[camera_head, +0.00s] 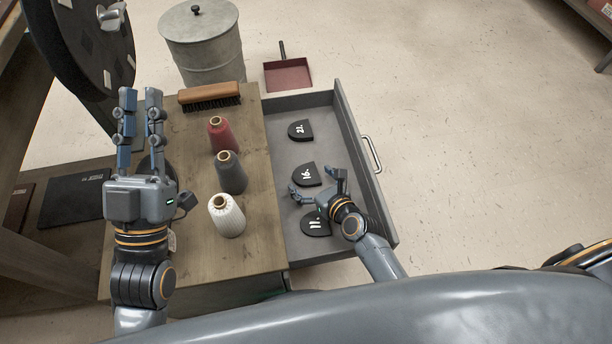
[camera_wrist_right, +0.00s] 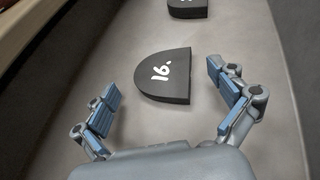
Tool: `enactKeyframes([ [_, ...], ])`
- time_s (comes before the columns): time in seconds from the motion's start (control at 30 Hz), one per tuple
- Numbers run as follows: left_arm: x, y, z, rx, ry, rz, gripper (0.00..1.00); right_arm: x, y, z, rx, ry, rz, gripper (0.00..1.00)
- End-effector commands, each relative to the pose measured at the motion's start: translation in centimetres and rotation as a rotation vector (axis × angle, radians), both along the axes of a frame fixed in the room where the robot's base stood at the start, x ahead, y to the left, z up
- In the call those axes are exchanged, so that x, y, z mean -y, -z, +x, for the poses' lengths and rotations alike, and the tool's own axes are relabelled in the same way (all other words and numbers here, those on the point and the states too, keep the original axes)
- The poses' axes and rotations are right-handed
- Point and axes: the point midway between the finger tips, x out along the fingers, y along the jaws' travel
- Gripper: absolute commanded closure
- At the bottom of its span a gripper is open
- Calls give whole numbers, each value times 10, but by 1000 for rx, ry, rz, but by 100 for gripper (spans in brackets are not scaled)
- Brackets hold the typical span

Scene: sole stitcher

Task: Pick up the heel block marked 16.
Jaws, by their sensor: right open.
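The black heel block marked 16 (camera_head: 307,174) lies flat in the open grey drawer (camera_head: 282,155), between two other heel blocks. In the right wrist view the block marked 16 (camera_wrist_right: 163,76) lies just beyond and between my spread fingers. My right gripper (camera_head: 318,187) is open and empty, low over the drawer beside this block; its fingers show in the right wrist view (camera_wrist_right: 168,103). My left gripper (camera_head: 140,100) is over the left part of the wooden table top, its two fingers apart and nothing between them.
A heel block marked 22 (camera_head: 300,130) lies farther back in the drawer. One that seems marked 11 (camera_head: 314,226) lies nearer, partly behind my right gripper. Red (camera_head: 221,133), dark grey (camera_head: 231,172) and white (camera_head: 227,216) thread cones and a brush (camera_head: 209,95) stand on the table top.

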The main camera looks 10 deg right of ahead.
Motion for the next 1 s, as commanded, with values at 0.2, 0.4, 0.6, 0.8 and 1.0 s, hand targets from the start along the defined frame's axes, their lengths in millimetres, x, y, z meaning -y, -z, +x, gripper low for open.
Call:
enactKeyframes([
  [0.2,-1,-10,-11,91,6,-27,79,-3,6,9,1,-1,-2,3],
  [0.4,-1,-11,-11,93,6,-28,79,-3,6,9,0,0,-1,3],
  [0.6,-1,-11,-11,92,5,-26,79,-3,6,8,0,0,-1,42],
  [0.8,-1,-11,-11,91,5,-26,79,-3,6,8,0,0,-1,65],
  [1.0,-1,-11,-11,91,5,-26,79,-3,6,8,-1,0,-1,65],
])
